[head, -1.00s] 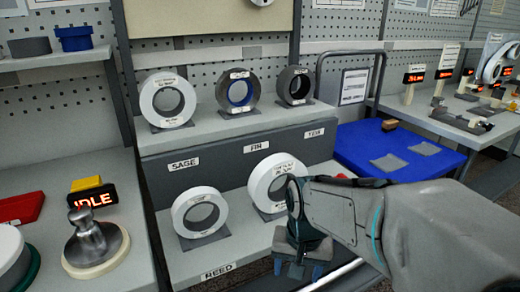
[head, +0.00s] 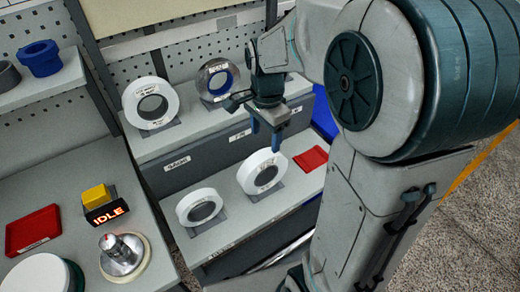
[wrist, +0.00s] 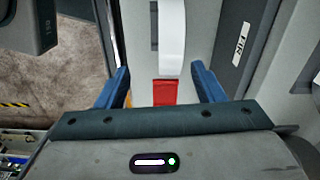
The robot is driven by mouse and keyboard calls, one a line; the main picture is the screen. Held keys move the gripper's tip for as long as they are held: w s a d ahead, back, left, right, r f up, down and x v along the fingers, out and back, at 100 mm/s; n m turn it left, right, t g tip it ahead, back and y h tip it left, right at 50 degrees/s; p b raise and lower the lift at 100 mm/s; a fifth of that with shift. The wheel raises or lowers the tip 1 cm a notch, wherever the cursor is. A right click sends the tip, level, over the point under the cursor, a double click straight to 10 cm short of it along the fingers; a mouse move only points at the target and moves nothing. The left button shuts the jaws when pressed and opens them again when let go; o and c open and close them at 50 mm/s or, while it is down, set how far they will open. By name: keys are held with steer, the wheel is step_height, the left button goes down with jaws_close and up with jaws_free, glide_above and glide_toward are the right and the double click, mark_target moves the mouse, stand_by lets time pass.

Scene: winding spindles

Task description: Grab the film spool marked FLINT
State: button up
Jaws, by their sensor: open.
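No label that I can read says FLINT. On the lower shelf stand two white spools, a left one (head: 201,207) and a right one (head: 261,171); the writing on them is too small to read. On the upper shelf are a white spool (head: 151,103) and a dark spool with a blue core (head: 217,80); a third is mostly hidden by my arm. My gripper (head: 265,136) is open, pointing down, above and beyond the lower right spool. In the wrist view, my gripper (wrist: 160,85) has nothing between its fingers; a white spool (wrist: 171,40) lies beyond them.
A red flat piece (head: 311,158) lies right of the lower right spool, and shows in the wrist view (wrist: 164,92). A FIR label (wrist: 240,43) is on the shelf riser. On the left bench are an IDLE display (head: 105,212), a metal knob (head: 121,252) and a red tray (head: 33,230).

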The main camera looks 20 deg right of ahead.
mark_target(263, 155)
steer(key=shift+m, duration=0.5)
steer(key=f, duration=0.2)
steer(key=w+f+p, duration=0.1)
steer(key=w+f, duration=0.1)
steer(key=f, duration=0.1)
steer(key=shift+f+p, duration=0.3)
steer(key=shift+p, duration=0.05)
steer(key=shift+f+p, duration=0.4)
steer(key=shift+f, duration=2.4)
jaws_close()
